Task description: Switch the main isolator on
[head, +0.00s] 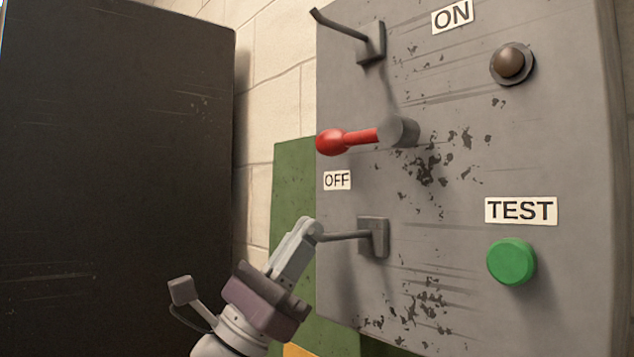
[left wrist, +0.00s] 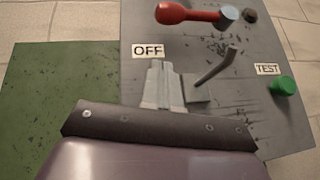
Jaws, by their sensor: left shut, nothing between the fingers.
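The main isolator is a red-handled lever (head: 345,140) on a round grey pivot (head: 398,132) on a grey panel (head: 470,190). Its handle points left, just above the OFF label (head: 337,180). The ON label (head: 453,16) is at the panel's top. In the left wrist view the red handle (left wrist: 185,14) lies above the OFF label (left wrist: 148,50). My left gripper (head: 309,228) is shut and empty, below the handle and beside the lower grey hook (head: 373,237). In the left wrist view its fingertips (left wrist: 158,66) are just under the OFF label. My right gripper is not in view.
Another grey hook (head: 370,42) juts out above the lever. A green TEST button (head: 512,262) and a dark brown round lamp or knob (head: 509,61) are at the right. A dark cabinet (head: 115,180) stands at the left. A green panel (head: 290,190) is behind.

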